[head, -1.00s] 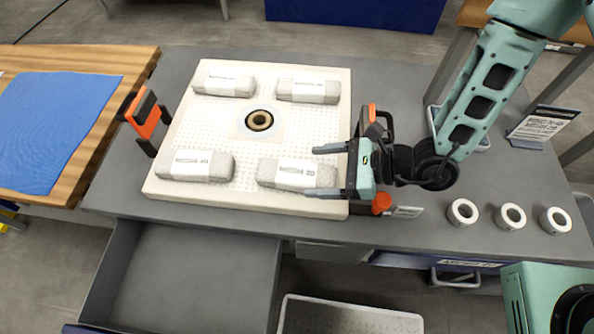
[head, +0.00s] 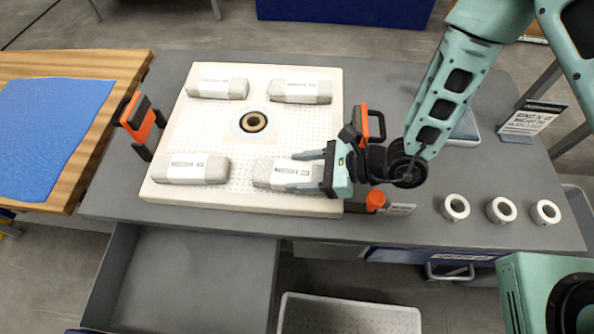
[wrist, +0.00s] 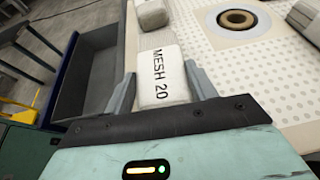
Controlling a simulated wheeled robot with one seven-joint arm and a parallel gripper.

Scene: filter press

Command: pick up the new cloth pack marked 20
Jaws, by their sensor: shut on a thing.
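The cloth pack marked "MESH 20" (wrist: 160,75) is a pale wrapped roll with a white label. In the head view the pack (head: 272,173) lies at the near right corner of the white filter plate (head: 230,200). My gripper (head: 306,170) reaches it from the right, with one finger on each long side. In the wrist view the fingers of my gripper (wrist: 163,85) are on both sides of the pack, shut on it. The pack appears to rest still on the plate. Part of its right end is hidden by my gripper.
Three other packs lie on the plate: near left (head: 190,168), far left (head: 217,87), far right (head: 300,91). A ringed hole (head: 253,122) is in the middle. Orange-black clamps (head: 140,120) stand beside the plate. White rings (head: 455,207) lie at right; an open drawer (head: 190,280) is below.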

